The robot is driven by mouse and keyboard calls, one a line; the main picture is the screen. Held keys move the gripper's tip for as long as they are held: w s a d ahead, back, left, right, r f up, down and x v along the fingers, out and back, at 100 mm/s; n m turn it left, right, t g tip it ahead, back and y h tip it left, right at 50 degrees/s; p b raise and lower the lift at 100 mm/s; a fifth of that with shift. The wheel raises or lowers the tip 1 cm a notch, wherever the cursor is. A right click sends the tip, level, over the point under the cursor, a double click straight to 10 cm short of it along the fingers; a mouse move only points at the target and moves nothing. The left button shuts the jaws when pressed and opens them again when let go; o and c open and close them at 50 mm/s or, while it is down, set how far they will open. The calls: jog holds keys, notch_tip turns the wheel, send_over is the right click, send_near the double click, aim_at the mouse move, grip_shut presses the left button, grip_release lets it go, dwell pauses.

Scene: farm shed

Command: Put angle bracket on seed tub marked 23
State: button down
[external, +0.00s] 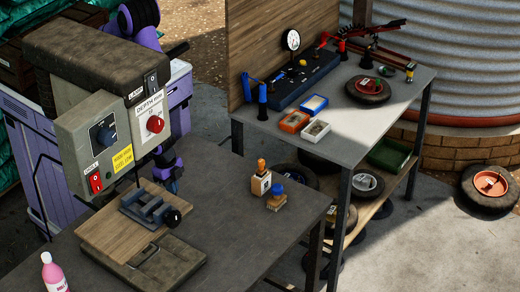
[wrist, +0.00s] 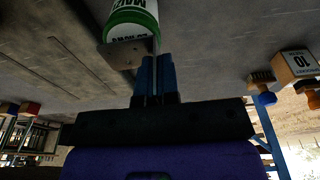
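A white and green tub (wrist: 132,14) with a partly cut-off label beginning "MAIZ" shows at the top of the wrist view; I cannot make out a 23 on it. The angle bracket (wrist: 121,53), a grey-brown metal piece with small holes, is right by the tub. Its thin upright edge runs between the blue fingers of my gripper (wrist: 154,72), which are shut on it. I cannot tell whether bracket and tub touch. In the external view the drill press hides my gripper, the bracket and the tub; only purple arm parts show behind it.
The drill press (external: 100,125) stands on the dark bench (external: 225,235), with a vise (external: 150,210) on a wooden board. A pink bottle (external: 53,272), an orange-handled piece (external: 261,179) and a blue-knobbed piece (external: 277,197) stand on the bench. A second table (external: 375,120) holds trays and tools.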

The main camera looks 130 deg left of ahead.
jog(key=shift+f, duration=0.55)
jog(key=c, duration=1.8)
grip_release()
jog(key=shift+f, duration=0.15)
jog(key=o, duration=0.4)
jog(key=shift+o, duration=0.2)
